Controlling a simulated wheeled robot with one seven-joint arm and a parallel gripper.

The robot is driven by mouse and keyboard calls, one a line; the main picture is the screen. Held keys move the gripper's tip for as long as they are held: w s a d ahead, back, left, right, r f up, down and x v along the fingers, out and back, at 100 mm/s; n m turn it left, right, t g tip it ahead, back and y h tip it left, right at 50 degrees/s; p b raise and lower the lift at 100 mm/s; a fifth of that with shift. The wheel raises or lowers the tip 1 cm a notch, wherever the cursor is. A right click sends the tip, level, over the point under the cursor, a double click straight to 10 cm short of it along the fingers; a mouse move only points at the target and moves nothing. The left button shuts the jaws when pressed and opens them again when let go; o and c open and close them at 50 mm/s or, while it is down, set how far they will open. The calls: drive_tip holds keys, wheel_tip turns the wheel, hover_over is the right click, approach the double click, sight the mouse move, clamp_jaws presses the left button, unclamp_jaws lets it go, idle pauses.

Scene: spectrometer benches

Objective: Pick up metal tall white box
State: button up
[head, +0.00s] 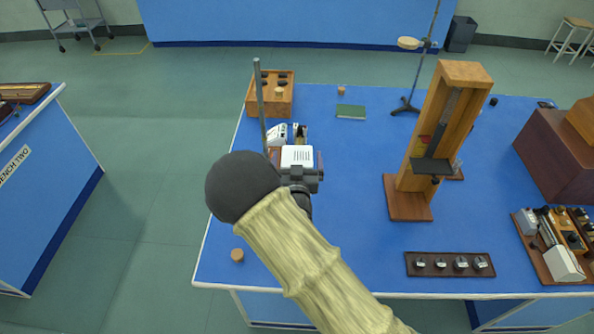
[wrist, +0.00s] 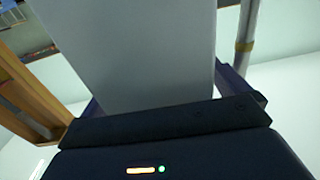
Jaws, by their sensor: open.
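The tall white box (head: 297,154), with dark slots on its top, stands on the blue bench at my gripper (head: 299,168). In the wrist view the box (wrist: 130,50) fills the upper middle as a plain pale face, close in front of the palm. My gripper (wrist: 165,92) is open, with one finger showing on either side of the box. I cannot tell whether either finger touches it. The lower part of the box is hidden in the head view by my gripper and arm.
A metal rod (head: 259,105) stands just left of the box. A wooden crate (head: 284,97) and small instruments (head: 277,134) are behind it. A tall wooden stand (head: 408,198) is to the right. The blue bench (head: 355,225) is clear between them.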

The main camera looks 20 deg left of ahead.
drive_tip(key=c, duration=1.3)
drive_tip(key=shift+r, duration=0.1)
drive_tip(key=shift+r+b, duration=1.5)
drive_tip(key=shift+r, duration=3.5)
